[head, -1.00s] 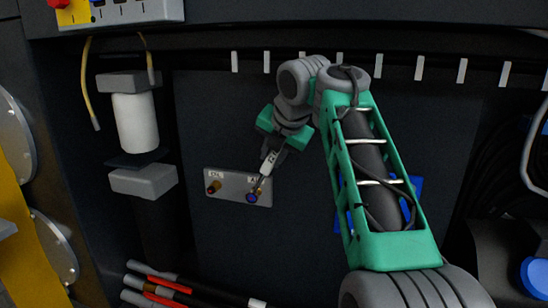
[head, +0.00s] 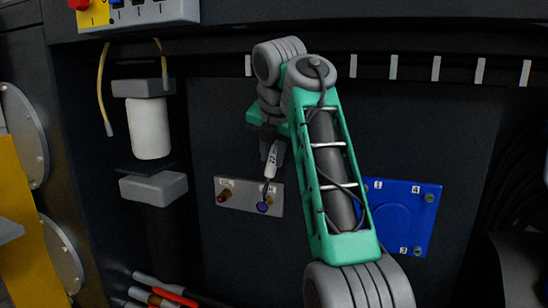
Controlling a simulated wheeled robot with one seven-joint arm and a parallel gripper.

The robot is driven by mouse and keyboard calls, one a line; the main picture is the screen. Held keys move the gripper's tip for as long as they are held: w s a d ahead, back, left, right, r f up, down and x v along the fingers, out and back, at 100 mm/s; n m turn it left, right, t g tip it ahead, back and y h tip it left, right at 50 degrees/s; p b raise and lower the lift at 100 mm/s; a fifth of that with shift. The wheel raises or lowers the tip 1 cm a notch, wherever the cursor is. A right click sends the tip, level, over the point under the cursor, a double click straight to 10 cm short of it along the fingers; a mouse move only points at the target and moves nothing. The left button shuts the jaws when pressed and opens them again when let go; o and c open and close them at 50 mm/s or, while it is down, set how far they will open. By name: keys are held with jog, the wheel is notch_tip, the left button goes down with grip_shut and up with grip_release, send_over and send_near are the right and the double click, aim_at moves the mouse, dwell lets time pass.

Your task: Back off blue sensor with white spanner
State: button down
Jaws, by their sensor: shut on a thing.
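The blue sensor (head: 263,207) sits at the right end of a small grey plate (head: 240,205) on the dark back panel. My gripper (head: 272,148) is above it, shut on the white spanner (head: 272,162). The spanner hangs down from the jaws, and its lower end is at or just above the blue sensor. I cannot tell whether the spanner's mouth is seated around the sensor. A red sensor (head: 223,197) sits at the left end of the same plate, apart from the spanner.
A blue plate (head: 403,213) with numbered corner bolts is to the right, partly behind my arm. A white cylinder (head: 149,128) in a grey bracket and a yellow cable (head: 101,88) are at the left. Red and grey hoses (head: 165,289) run along the bottom left.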

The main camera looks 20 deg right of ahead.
jog(key=shift+w+a+r+p, duration=0.1)
jog(key=shift+w+a+p, duration=0.25)
jog(key=shift+p, duration=0.3)
jog(key=shift+s+d, duration=0.15)
jog(key=shift+s, duration=0.15)
jog(key=s+a+b, duration=0.5)
jog(key=s+a, duration=0.1)
jog(key=s, duration=0.2)
jog(key=shift+s+a, duration=0.2)
jog(key=shift+s, duration=0.15)
jog(key=shift+w, duration=0.1)
dwell(0.9)
